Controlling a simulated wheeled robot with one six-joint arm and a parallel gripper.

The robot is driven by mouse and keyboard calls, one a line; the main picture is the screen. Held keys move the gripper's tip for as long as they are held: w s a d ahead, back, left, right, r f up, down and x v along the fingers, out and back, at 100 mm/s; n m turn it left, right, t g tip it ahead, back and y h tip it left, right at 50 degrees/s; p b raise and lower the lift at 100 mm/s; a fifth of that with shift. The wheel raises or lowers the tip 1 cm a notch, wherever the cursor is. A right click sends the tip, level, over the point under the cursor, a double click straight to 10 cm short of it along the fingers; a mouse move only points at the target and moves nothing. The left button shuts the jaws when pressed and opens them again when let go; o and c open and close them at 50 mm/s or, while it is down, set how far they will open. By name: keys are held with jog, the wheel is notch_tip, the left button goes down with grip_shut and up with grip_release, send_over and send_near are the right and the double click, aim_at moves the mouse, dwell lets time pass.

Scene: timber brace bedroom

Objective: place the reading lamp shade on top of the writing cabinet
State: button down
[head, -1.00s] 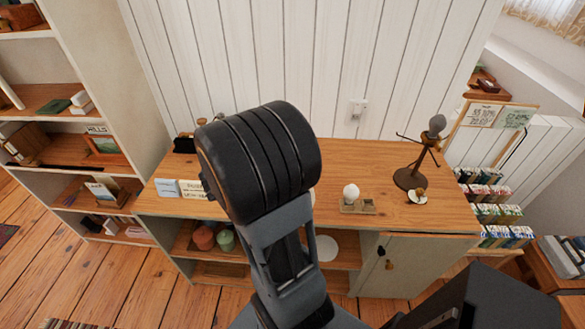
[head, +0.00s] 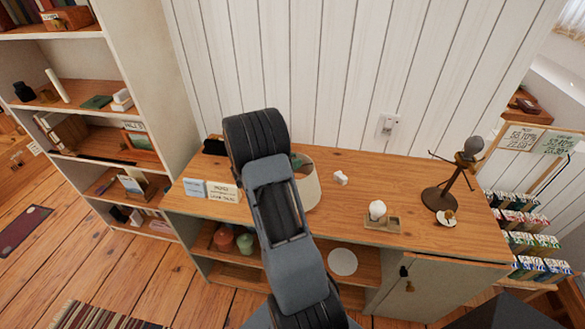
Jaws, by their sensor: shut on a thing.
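The writing cabinet (head: 350,228) is long and low, with a wooden top, open shelves and a pale door at the right. A cream, drum-shaped shade (head: 312,190), which looks like the reading lamp shade, is at its top, partly hidden behind my arm. I cannot tell whether it rests on the wood or is held just above it. My arm reaches over the cabinet and hides my gripper, so its fingers and any contact with the shade do not show.
A brown stand (head: 439,197) with a grey bulb-like head stands at the right of the top. A wooden tray (head: 391,222) with a white ball, a small white piece (head: 341,178) and cards (head: 222,191) also lie there. A tall bookcase (head: 165,90) stands left.

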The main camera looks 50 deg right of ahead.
jog(key=shift+w+d+f, duration=0.1)
jog(key=shift+w+f, duration=0.05)
jog(key=shift+f, duration=0.15)
jog(key=shift+f+p, duration=0.4)
jog(key=shift+f, duration=1.25)
jog(key=c, duration=0.9)
grip_release()
jog(key=shift+o, duration=0.2)
